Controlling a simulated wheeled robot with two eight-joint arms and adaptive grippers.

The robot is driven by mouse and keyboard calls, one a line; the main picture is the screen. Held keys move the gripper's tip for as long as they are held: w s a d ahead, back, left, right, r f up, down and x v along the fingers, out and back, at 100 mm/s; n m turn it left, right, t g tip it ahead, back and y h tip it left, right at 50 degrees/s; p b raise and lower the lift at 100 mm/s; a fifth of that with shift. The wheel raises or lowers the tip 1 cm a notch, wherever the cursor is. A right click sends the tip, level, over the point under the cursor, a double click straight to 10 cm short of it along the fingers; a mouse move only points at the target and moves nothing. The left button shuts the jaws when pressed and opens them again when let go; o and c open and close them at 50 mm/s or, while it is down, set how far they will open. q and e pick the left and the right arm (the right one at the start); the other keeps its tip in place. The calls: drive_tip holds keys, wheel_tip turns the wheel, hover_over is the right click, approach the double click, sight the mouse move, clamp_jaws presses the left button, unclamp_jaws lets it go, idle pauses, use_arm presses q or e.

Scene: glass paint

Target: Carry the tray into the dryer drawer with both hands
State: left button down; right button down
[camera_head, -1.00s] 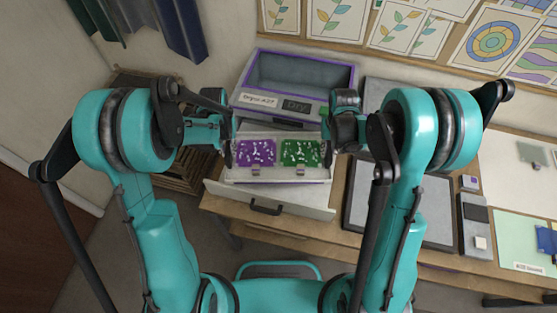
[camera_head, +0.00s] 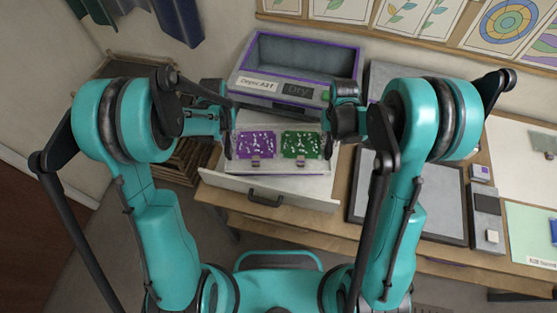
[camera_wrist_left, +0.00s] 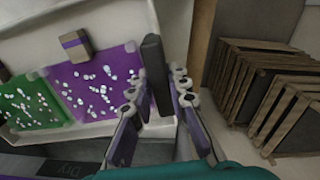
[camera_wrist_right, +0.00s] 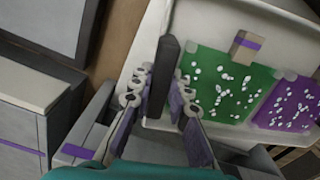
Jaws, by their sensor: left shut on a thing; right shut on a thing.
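The tray (camera_head: 279,164) is pale and shallow, with a purple panel (camera_head: 257,144) on its left and a green panel (camera_head: 300,143) on its right, both scattered with white bits. It is over the open drawer (camera_head: 257,185); I cannot tell whether it touches the drawer floor. My right gripper (camera_head: 329,142) is shut on the tray's right edge, seen also in the right wrist view (camera_wrist_right: 167,85).
The grey dryer box (camera_head: 302,58) with purple trim and a "Dry" label stands behind the drawer. Slatted wooden racks (camera_wrist_left: 265,90) are at the left. A grey board (camera_head: 425,195) lies right of the drawer. My arms flank the tray.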

use_arm(q)
drive_tip(key=shift+f, duration=0.2)
use_arm(e)
drive_tip(key=shift+f, duration=0.2)
use_arm(q)
drive_tip(key=shift+f, duration=0.2)
use_arm(e)
drive_tip(key=shift+f, duration=0.2)
